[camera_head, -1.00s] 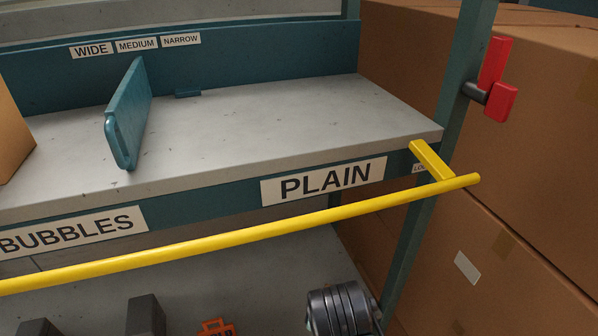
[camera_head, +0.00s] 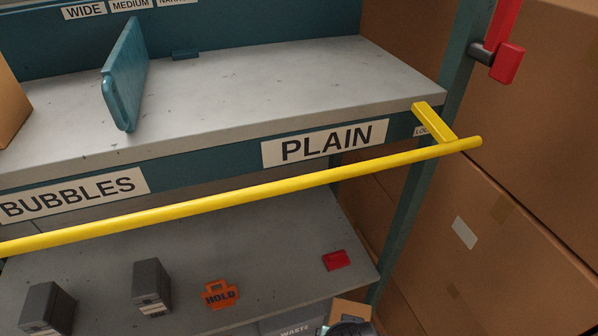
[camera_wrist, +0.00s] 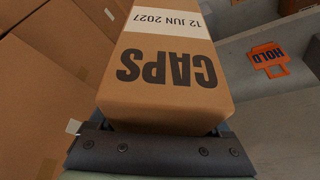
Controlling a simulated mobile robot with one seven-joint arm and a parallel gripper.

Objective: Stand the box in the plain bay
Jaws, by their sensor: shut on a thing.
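The brown cardboard box (camera_wrist: 165,75), marked CAPS and 12 JUN 2027, is in my gripper (camera_wrist: 160,145) in the wrist view. The dark jaw lies against its near end, and the other jaw is hidden. In the head view a tan patch, probably this box (camera_head: 351,309), shows at the bottom edge beside part of my arm. The plain bay (camera_head: 290,85) is the bare grey shelf right of the teal divider (camera_head: 125,75), above the PLAIN label (camera_head: 325,143). It is empty where seen.
A yellow bar (camera_head: 250,198) crosses in front of the shelf edge. A teal post (camera_head: 415,190) with a red handle (camera_head: 507,62) stands at right, beside big cartons (camera_head: 530,210). The lower shelf (camera_head: 255,245) holds dark blocks (camera_head: 150,285), an orange HOLD tag (camera_head: 221,294) and a red piece (camera_head: 336,260).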

